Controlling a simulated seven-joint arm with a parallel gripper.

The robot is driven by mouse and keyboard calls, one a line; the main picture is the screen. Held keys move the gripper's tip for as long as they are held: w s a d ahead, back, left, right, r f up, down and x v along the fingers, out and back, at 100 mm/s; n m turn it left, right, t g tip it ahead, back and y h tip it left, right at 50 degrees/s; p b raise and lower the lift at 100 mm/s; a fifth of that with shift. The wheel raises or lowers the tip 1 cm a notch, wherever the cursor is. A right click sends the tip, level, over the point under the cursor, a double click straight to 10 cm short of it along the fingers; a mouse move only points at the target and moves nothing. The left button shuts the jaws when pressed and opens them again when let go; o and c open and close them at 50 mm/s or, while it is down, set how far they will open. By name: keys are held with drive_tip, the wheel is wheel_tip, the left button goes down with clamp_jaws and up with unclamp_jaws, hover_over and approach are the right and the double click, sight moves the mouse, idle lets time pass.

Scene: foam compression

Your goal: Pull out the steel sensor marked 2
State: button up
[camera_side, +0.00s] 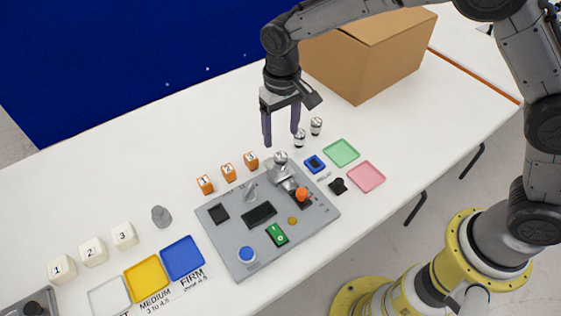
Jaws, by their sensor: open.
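A steel sensor (281,158) with a pale top stands in the metal fixture at the back of the grey panel (325,213). Two more steel sensors stand on the table behind it, one (299,138) nearer and one (316,126) farther right. The marks on the sensors are too small to read for certain, so I cannot tell which is 2. My gripper (281,138) points down with its two dark fingers apart and nothing between them. In the picture its fingertips are just above the sensor in the fixture, and it appears not to touch it.
Orange numbered blocks (228,172) stand behind the panel. White numbered cubes (93,251) and blue (182,258), yellow and white trays are at left. Green (341,153) and pink (366,177) trays lie at right. A cardboard box (375,55) stands behind. The back-left table is clear.

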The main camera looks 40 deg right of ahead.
sight(281, 156)
drive_tip(key=shift+f, duration=0.1)
drive_tip(key=shift+f, duration=4.4)
clamp_jaws()
drive_tip(key=shift+r, duration=0.25)
drive_tip(key=shift+r, duration=2.8)
